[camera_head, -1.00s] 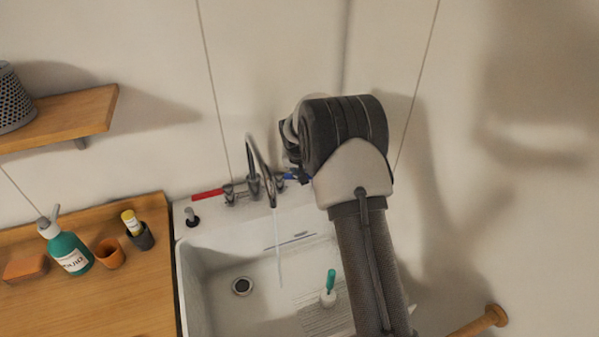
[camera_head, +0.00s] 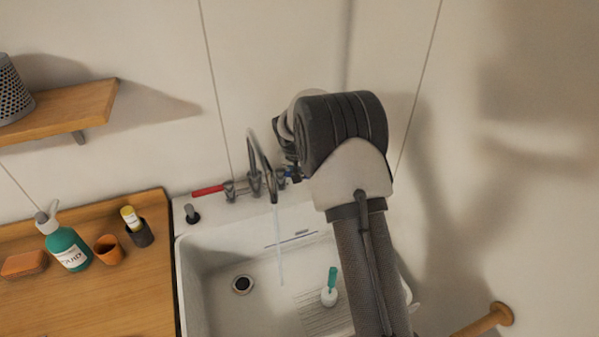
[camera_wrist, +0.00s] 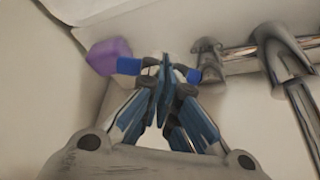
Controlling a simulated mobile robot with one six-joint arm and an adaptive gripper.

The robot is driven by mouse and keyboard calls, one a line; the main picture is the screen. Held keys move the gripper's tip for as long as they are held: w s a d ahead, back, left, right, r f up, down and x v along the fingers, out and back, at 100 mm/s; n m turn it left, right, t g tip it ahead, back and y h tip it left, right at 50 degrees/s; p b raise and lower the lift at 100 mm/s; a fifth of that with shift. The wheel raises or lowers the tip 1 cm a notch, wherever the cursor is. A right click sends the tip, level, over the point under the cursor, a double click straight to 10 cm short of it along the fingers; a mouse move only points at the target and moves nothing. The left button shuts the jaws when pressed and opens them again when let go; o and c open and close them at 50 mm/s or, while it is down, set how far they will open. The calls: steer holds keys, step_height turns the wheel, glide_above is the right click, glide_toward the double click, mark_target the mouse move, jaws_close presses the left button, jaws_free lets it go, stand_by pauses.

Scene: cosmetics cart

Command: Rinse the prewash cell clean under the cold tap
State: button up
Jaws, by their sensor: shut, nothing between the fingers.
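A chrome tap (camera_head: 262,165) with a red lever (camera_head: 208,190) on its left stands at the sink's back. A thin stream of water (camera_head: 279,245) falls from its spout into the white sink (camera_head: 215,262). The blue lever (camera_wrist: 129,66) shows on both sides of my fingertips in the wrist view. My gripper (camera_wrist: 153,70) is shut at this lever, with nothing held; whether it touches is unclear. In the head view my arm mostly hides the gripper and blue lever. I cannot tell which thing is the prewash cell.
A purple block (camera_wrist: 108,56) lies beside the blue lever. A teal-handled brush (camera_head: 331,284) stands in the sink, right of the drain (camera_head: 242,285). The wooden counter (camera_head: 100,300) at left holds a green pump bottle (camera_head: 67,249) and an orange cup (camera_head: 108,250). A shelf (camera_head: 75,108) is above.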

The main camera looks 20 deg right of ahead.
steer(key=o, duration=0.8)
steer(key=shift+s+a+f, duration=0.15)
steer(key=shift+s+f, duration=0.1)
steer(key=shift+f, duration=0.5)
steer(key=o, duration=1.4)
steer(key=shift+w+r, duration=0.25)
steer(key=shift+r, duration=0.1)
steer(key=shift+c, duration=0.2)
steer(key=v, duration=1.2)
